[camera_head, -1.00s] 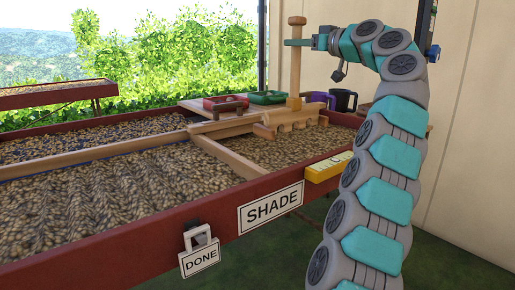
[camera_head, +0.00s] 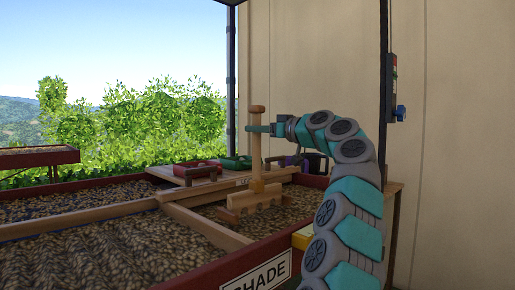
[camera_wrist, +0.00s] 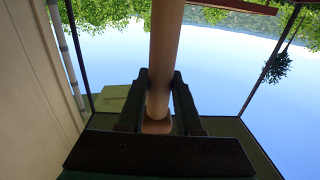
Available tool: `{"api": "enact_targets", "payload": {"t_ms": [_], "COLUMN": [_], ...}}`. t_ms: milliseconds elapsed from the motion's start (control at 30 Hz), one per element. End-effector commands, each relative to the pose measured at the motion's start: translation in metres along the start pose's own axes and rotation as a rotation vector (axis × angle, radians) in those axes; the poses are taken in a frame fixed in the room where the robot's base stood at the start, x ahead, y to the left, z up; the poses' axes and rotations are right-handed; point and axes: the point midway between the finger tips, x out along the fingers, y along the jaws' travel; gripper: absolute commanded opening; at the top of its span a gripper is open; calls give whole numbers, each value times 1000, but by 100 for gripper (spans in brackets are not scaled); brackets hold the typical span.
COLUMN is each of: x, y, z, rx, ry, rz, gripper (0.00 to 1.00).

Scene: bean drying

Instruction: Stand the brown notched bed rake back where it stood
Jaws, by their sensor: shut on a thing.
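The brown notched bed rake (camera_head: 257,150) stands upright, with its notched head (camera_head: 254,200) low over the beans at the far right part of the drying bed. Whether the head touches the beans cannot be told. My gripper (camera_head: 262,129) is shut on the rake's handle near its top, coming from the right. In the wrist view my gripper (camera_wrist: 160,100) has its two dark fingers on either side of the round handle (camera_wrist: 165,45).
A wooden board (camera_head: 190,175) carries red and green trays (camera_head: 236,163) behind the rake. Wooden dividers (camera_head: 205,226) cross the bean bed.

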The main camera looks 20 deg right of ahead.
Motion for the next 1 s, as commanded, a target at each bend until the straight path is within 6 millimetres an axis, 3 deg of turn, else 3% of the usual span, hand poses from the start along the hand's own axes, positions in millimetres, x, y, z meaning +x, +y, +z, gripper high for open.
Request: {"api": "enact_targets", "payload": {"t_ms": [300,800,833,1000], "x": [-2,-1,-1,-1], "y": [-1,0,0,0], "z": [28,35,35,34], "rx": [1,-1,-1,-1], "ry": [4,3,2,2], "rz": [-1,1,2,1], "gripper": [0,0,35,54]}}
